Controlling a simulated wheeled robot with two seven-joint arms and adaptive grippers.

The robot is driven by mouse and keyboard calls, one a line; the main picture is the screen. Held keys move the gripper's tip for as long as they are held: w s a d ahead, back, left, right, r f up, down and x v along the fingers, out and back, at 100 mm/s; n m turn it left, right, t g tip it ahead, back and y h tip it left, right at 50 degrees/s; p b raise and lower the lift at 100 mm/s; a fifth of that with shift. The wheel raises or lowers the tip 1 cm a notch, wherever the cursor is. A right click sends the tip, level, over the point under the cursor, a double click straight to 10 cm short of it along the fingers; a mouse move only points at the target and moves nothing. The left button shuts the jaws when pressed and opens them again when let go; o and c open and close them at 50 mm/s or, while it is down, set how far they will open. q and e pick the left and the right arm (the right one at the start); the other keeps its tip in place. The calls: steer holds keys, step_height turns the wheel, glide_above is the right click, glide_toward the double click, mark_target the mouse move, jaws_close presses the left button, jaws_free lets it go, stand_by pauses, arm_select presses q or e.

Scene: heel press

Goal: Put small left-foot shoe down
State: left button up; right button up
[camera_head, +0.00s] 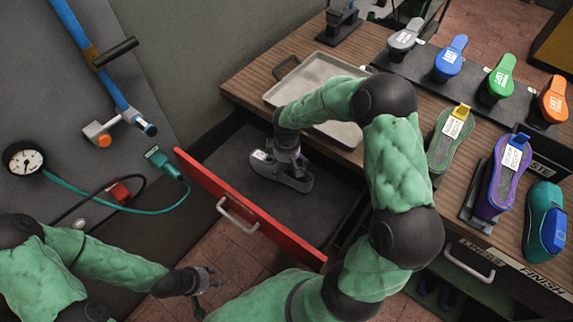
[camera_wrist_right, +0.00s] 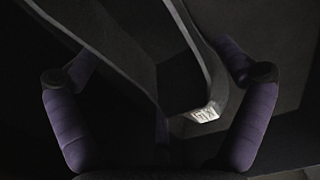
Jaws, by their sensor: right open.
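A dark grey shoe-shaped piece (camera_head: 294,183) with a white label sits in the open drawer (camera_head: 222,160), on its dark floor. I take it for the small shoe; I cannot read its label for size or side. My right gripper (camera_head: 290,160) is right above it, partly covering it. In the right wrist view my right gripper (camera_wrist_right: 162,110) has its two purple-wrapped fingers wide apart, with the dark shoe and its label (camera_wrist_right: 206,113) between and beyond them. Whether the fingers touch it is hard to tell. My left gripper (camera_head: 208,290) hangs empty with fingers apart, low at left outside the drawer.
The drawer's red front (camera_head: 245,208) with its handle stands pulled out. A grey tray (camera_head: 318,72) lies on the wooden bench above. Coloured shoes and lasts stand on the bench at right. A gauge (camera_head: 24,159) and hose are at left.

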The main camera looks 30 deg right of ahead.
mark_target(286, 171)
step_height(286, 171, up, 12)
steer(key=p, duration=0.3)
steer(key=shift+p, duration=0.4)
steer(key=shift+s, duration=0.1)
